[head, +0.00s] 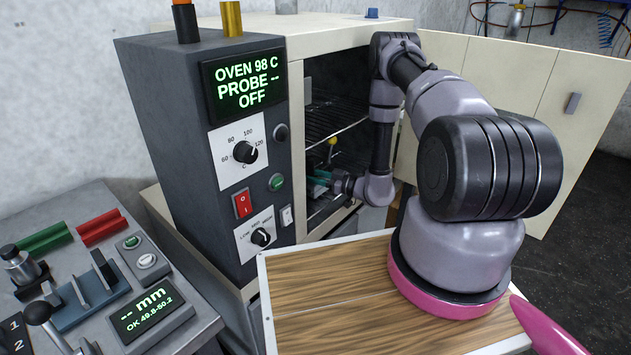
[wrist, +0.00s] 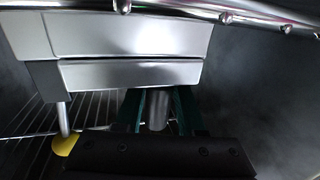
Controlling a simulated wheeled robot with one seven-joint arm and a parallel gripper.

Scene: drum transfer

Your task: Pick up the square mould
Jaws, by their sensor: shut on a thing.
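The square mould (wrist: 125,74) is a silver metal block of stacked plates in the wrist view, inside the oven. A short grey cylindrical post (wrist: 157,110) at its near side sits between my gripper's dark green fingers. My gripper (wrist: 157,98) is shut on this post. In the head view my gripper (head: 318,178) is inside the open oven, its teal fingers small; the mould cannot be made out clearly there. Wire rack bars show below and left of the mould, but whether it touches them I cannot tell.
The oven (head: 300,37) stands with its door (head: 540,100) swung open to the right. A metal rod with a yellow knob (wrist: 67,145) is close to the mould's left side. A rack (wrist: 210,8) runs just above the mould. A wooden-topped surface (head: 330,290) lies in front.

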